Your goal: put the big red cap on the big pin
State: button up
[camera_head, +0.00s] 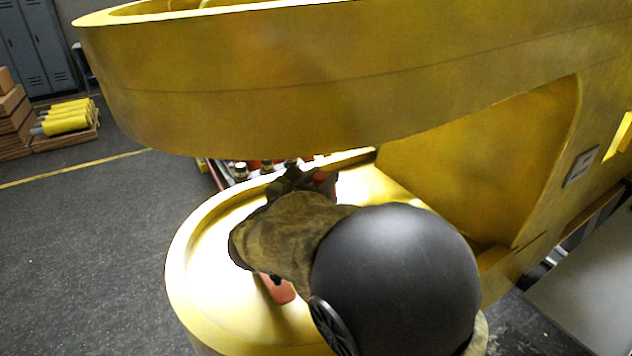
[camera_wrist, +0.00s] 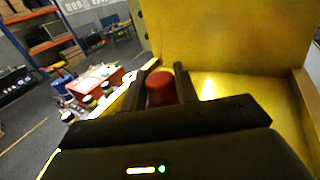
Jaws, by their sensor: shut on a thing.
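The red cap (camera_wrist: 160,88) shows in the wrist view as a short red cylinder between the two dark fingers of my gripper (camera_wrist: 165,70). My gripper is shut on it. In the head view my gripper (camera_head: 298,178) is over the far side of the lower yellow boom plate (camera_head: 195,262), below the upper yellow boom part (camera_head: 270,110). A bit of red (camera_head: 326,184) shows beside the fingers there; I cannot tell if it is the cap. My arm hides much of the plate. I cannot make out the big pin in either view.
An orange-red piece (camera_head: 277,289) on the plate is partly hidden by my arm. Behind the plate is a work surface (camera_wrist: 88,82) with a red box (camera_wrist: 97,79) and several small cylinders. Yellow cylinders (camera_head: 68,117) lie on a pallet at left. The grey floor at left is clear.

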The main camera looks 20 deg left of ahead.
jog(key=shift+w+d+p, duration=0.2)
jog(key=shift+w+d, duration=0.05)
jog(key=shift+w, duration=0.95)
jog(key=shift+w+d+p, duration=0.15)
jog(key=shift+w+d, duration=0.1)
jog(key=shift+w, duration=0.9)
jog(key=shift+f+b, duration=1.65)
jog(key=o, duration=1.1)
jog(key=shift+s, duration=0.15)
jog(key=s+a+b, duration=0.1)
jog(key=s, duration=0.4)
jog(key=s+a+b, duration=0.1)
jog(key=s+b, duration=0.1)
jog(key=s, duration=0.4)
jog(key=s+a+b, duration=0.1)
jog(key=s+b, duration=0.1)
jog(key=s, duration=0.4)
jog(key=shift+a, duration=0.1)
